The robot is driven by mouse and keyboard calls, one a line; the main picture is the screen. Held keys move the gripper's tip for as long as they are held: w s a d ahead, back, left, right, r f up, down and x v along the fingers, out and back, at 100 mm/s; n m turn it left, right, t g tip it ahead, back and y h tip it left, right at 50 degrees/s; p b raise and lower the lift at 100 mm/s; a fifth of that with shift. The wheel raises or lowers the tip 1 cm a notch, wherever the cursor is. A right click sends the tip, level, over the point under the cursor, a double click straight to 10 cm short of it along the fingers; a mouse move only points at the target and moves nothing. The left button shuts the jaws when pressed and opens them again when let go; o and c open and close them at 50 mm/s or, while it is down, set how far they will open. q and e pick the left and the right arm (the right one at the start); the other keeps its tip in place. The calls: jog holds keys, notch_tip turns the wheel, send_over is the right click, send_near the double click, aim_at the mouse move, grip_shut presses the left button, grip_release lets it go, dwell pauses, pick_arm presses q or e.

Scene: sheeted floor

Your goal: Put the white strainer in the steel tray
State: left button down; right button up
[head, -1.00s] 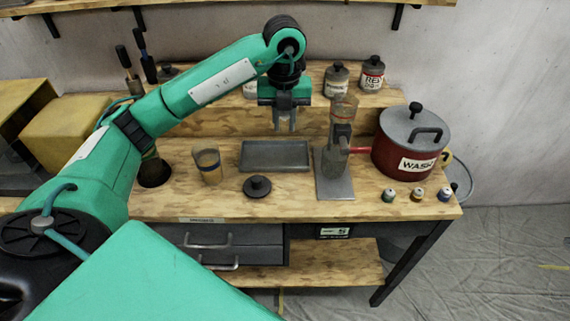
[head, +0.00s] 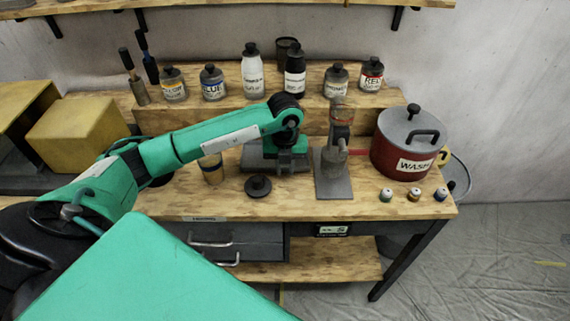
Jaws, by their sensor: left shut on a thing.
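My left gripper (head: 290,169) is low over the right part of the steel tray (head: 250,164), seen from behind its own wrist. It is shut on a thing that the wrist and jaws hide. I cannot tell whether that thing touches the tray. The tray lies flat on the wooden bench, its middle covered by my arm. I cannot make out the white strainer anywhere for certain. My right gripper is out of view.
A metal stand (head: 333,184) is close to the gripper's right, with a red WASH pot (head: 396,158) beyond. Several bottles line the back shelf.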

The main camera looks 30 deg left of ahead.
pick_arm(q)
jog(key=shift+f, duration=0.25)
jog(key=c, duration=1.3)
grip_release()
jog(key=shift+o, duration=0.2)
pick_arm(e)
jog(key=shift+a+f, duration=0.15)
pick_arm(q)
jog(key=shift+r, duration=0.1)
jog(key=shift+r, duration=0.5)
notch_tip(320, 180, up, 11)
jog(key=b, duration=0.3)
jog(key=shift+f, duration=0.2)
jog(key=shift+r, duration=0.35)
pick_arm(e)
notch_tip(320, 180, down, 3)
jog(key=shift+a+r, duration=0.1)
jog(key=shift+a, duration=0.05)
